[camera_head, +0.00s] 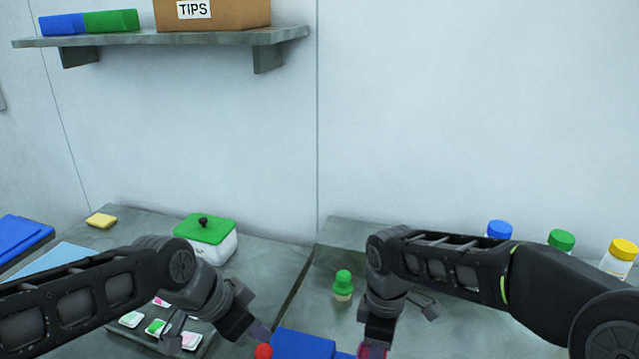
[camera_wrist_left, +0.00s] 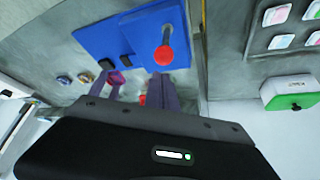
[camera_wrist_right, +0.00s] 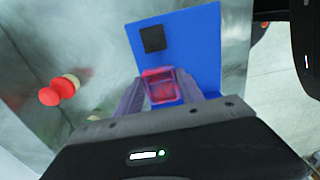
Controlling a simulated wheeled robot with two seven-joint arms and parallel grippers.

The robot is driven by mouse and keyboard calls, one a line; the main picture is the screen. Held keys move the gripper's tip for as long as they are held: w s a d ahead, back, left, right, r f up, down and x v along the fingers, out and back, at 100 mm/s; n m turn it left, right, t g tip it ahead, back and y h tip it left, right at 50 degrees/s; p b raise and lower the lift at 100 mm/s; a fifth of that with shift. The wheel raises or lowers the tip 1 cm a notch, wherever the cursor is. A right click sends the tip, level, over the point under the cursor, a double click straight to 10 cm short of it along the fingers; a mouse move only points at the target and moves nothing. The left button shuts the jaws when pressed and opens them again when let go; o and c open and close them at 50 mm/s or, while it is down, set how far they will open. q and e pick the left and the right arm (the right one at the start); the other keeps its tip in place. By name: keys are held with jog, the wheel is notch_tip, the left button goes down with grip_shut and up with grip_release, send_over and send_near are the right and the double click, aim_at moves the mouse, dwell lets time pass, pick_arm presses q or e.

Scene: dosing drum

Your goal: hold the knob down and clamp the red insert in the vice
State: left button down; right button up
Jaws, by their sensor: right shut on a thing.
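The blue vice (camera_head: 303,343) is at the bottom edge of the head view, partly cut off. A red ball knob (camera_wrist_left: 165,54) on a grey rod stands at the vice; it also shows in the head view (camera_head: 263,351). My left gripper (camera_wrist_left: 161,76) has its fingers together, with the tips right beside the knob; I cannot tell whether they touch it. My right gripper (camera_wrist_right: 160,82) is shut on the translucent red insert (camera_wrist_right: 160,88), which is over or beside the blue vice, near a black block (camera_wrist_right: 152,38). Whether the insert sits in the jaws is unclear.
A green-capped bottle (camera_head: 343,284) stands behind the vice. A red-topped piece (camera_wrist_right: 58,91) lies near my right gripper. A white box with a green lid (camera_head: 207,240) and a tray of coloured pieces (camera_head: 130,320) are at left. Several capped bottles (camera_head: 561,241) stand at right.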

aim_at(257, 356)
pick_arm(q)
jog(key=shift+f, duration=0.1)
dwell(0.3)
jog(key=shift+f, duration=1.05)
jog(key=shift+s+f, duration=0.1)
jog(key=shift+f, duration=2.7)
pick_arm(e)
jog(key=shift+f, duration=2.45)
jog(key=shift+f, duration=0.2)
jog(key=shift+f, duration=0.7)
